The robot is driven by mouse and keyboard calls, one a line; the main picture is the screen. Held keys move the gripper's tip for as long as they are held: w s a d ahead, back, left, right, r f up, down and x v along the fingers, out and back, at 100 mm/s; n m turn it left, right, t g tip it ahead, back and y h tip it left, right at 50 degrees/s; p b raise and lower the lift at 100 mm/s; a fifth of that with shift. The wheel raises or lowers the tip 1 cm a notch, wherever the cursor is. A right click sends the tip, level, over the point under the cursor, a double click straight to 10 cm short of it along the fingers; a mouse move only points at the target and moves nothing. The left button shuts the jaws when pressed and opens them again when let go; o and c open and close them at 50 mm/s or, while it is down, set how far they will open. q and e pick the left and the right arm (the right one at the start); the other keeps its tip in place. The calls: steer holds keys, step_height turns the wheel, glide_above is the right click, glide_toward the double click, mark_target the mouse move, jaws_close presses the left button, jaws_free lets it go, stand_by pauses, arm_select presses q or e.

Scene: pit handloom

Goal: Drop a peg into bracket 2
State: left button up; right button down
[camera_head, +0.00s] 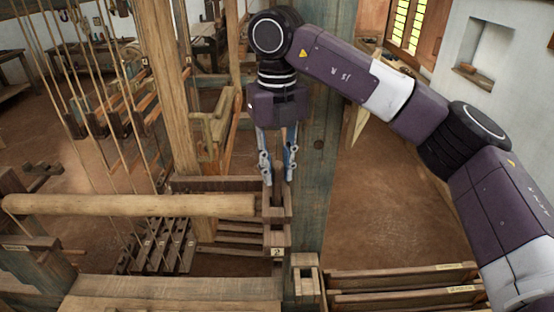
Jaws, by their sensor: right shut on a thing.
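My right gripper (278,177) comes down from above and points straight down, with its fingers close over a wooden bracket on the loom frame. It is shut on a slim peg, which is hard to make out between the fingers against the dark wood behind. Bracket 2 (276,238) is a small brown wooden block piece with a pale "2" label on its front, directly below the gripper. I cannot tell whether the peg's lower end touches the bracket. My left gripper is not in view.
A thick weathered post (314,180) stands just right of the gripper. A round pale beam (130,204) runs across to the left, with dark treadle-like pieces (162,246) below it. Labelled wooden racks (400,285) lie at the lower right. Earthen floor (375,200) is clear at right.

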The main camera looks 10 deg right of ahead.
mark_target(277, 188)
steer(key=shift+f, duration=1.5)
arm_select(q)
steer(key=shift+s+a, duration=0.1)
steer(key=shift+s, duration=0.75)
arm_select(e)
steer(key=shift+f, duration=1.3)
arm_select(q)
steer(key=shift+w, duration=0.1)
arm_select(e)
steer(key=c, duration=1.6)
jaws_free()
steer(key=shift+r, duration=0.2)
step_height(277, 188, up, 12)
steer(key=shift+f, duration=0.2)
